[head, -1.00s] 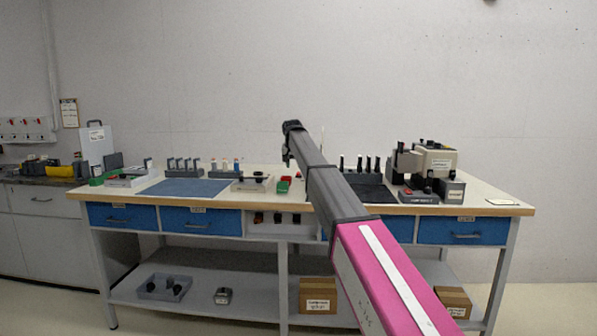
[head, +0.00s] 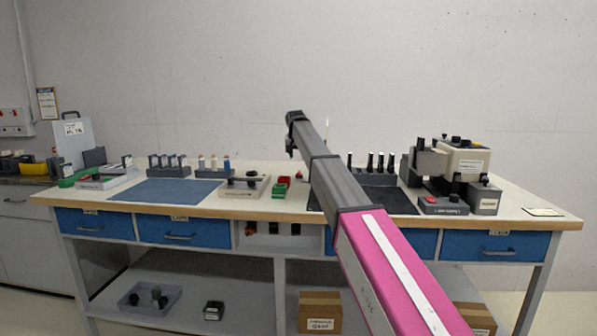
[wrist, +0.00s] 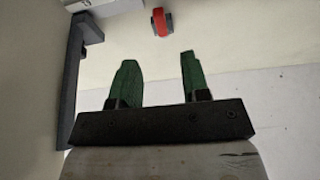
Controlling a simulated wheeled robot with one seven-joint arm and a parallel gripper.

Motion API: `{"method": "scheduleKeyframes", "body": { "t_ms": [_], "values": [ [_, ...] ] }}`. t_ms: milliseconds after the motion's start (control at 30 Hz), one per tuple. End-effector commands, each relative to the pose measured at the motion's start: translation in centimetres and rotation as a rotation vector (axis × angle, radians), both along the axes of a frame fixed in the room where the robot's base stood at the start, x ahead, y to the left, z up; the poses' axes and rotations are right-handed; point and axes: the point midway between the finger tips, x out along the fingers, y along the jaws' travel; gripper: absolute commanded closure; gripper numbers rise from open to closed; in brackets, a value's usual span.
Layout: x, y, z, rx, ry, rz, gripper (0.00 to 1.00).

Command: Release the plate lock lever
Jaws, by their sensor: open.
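I cannot make out a plate lock lever for certain in either view. A light fixture plate with black knobs (head: 244,186) lies on the bench, left of my arm. A cream and grey machine (head: 463,160) with black knobs stands at the bench's right end. My gripper (wrist: 159,58) is open, its two green fingers apart with nothing between them. In the head view my arm reaches out above the bench, and its dark end hides the fingers. A small red and dark part (wrist: 162,22) lies beyond the fingertips in the wrist view.
The workbench (head: 330,214) has blue drawers and a lower shelf with a grey bin (head: 150,298) and cardboard boxes (head: 320,311). A blue mat (head: 178,191) lies bare at left. Small red and green bins (head: 281,187) sit near the middle. A grey frame (wrist: 72,80) stands left in the wrist view.

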Motion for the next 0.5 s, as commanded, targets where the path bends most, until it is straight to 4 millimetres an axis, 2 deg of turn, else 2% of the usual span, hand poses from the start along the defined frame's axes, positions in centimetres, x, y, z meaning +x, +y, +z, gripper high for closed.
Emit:
{"method": "scheduleKeyframes", "body": {
  "t_ms": [300, 500],
  "values": [
    [2.2, -0.1, -5.1, 0.0, 0.002, 0.0, 0.57],
    [3.2, -0.1, -7.6, 0.0, 0.001, 0.0, 0.57]
  ]
}}
